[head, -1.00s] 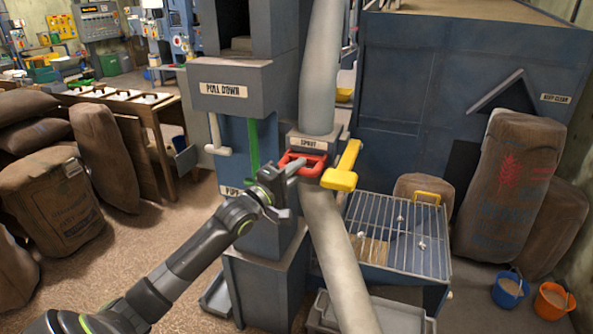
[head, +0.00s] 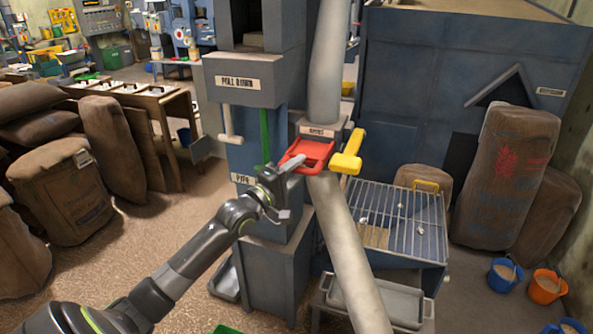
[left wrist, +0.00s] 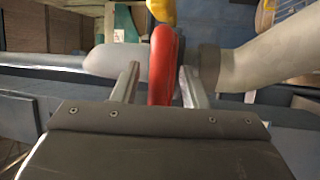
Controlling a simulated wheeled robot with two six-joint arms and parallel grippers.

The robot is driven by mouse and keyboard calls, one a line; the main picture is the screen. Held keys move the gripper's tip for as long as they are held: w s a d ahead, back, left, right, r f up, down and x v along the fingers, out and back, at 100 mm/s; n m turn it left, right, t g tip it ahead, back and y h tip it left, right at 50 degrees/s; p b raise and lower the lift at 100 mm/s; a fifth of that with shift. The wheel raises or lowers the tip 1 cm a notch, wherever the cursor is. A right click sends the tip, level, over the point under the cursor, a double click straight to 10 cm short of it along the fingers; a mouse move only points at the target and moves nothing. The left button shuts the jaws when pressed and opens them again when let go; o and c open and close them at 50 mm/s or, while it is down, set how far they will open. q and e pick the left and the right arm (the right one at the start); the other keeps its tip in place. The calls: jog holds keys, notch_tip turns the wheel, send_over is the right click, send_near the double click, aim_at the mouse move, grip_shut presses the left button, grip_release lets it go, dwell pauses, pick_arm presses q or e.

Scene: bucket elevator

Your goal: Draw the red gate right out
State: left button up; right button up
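The red gate (head: 313,152) sits in the collar under the "SPOUT" label on the grey pipe. A length of its red plate stands out toward me. My left gripper (head: 289,165) is at the gate's near end, its fingers on either side of the red handle. In the left wrist view the red handle (left wrist: 164,62) runs between the two fingers, with a slim gap seeming to show at the left finger. My right gripper is in neither view.
A yellow handle (head: 347,153) sticks out just right of the gate. A barred hopper (head: 440,235) stands at right. A white-ended lever (head: 230,138) is at left.

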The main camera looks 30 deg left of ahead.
pick_arm(q)
jog(key=shift+r, duration=0.1)
jog(key=shift+s, duration=0.15)
jog(key=shift+s+p, duration=0.25)
jog(key=shift+p, duration=0.1)
jog(key=p+v, duration=0.6)
jog(key=v, duration=1)
jog(key=shift+s+a+f+p, duration=0.2)
jog(key=shift+s+f+p, duration=0.1)
jog(key=shift+p, duration=0.1)
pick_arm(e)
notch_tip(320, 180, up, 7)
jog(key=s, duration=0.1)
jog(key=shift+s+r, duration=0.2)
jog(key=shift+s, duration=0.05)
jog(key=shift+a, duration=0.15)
